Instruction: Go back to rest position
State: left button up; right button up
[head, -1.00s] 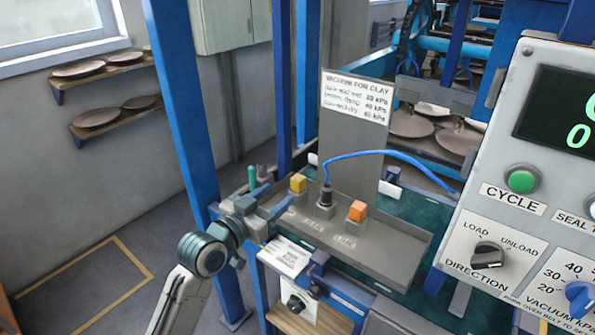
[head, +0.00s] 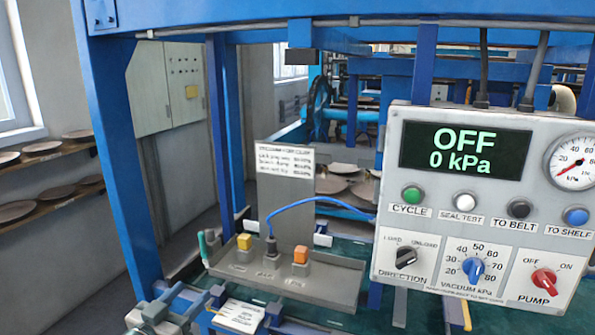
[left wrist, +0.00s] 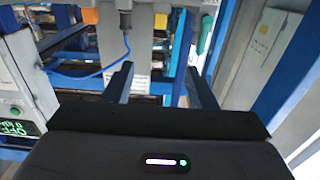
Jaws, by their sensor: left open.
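The tray bears a yellow block (head: 244,242), a dark connector (head: 271,246) with a blue cable (head: 315,200), and an orange block (head: 300,255). My right gripper does not show in either view.
A control panel (head: 480,150) reading OFF and 0 kPa stands at the right. A blue frame post (head: 115,160) rises left of the tray. A printed sign (head: 285,175) stands behind the tray. Shelves with plates (head: 45,195) line the left wall.

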pick_arm(q)
jog(key=w+a+f+n+g+y, duration=0.1)
jog(key=a+f+g+y, duration=0.15)
jog(key=f, duration=0.85)
jog(key=w+a+f+n+g+y, duration=0.1)
jog(key=a+f+n, duration=0.15)
jog(key=f, duration=0.95)
jog(key=s+a+f+g+y, duration=0.15)
jog(key=s+f, duration=0.25)
jog(key=f, duration=0.7)
jog(key=s+a+f+g+y, duration=0.15)
jog(key=s+f, duration=0.25)
jog(key=f, duration=0.8)
jog(key=s+a+f+g, duration=0.2)
jog(key=s+f+g, duration=0.3)
jog(key=s+f, duration=1.3)
jog(key=s+f+g, duration=0.1)
jog(key=s+f, duration=0.2)
jog(key=s, duration=0.5)
jog(key=s+f+g, duration=0.2)
jog(key=s+f, duration=0.2)
jog(key=s, duration=0.5)
jog(key=s+d+f+g, duration=0.1)
jog(key=s+f, duration=0.2)
jog(key=s, duration=0.6)
jog(key=shift+f, duration=0.3)
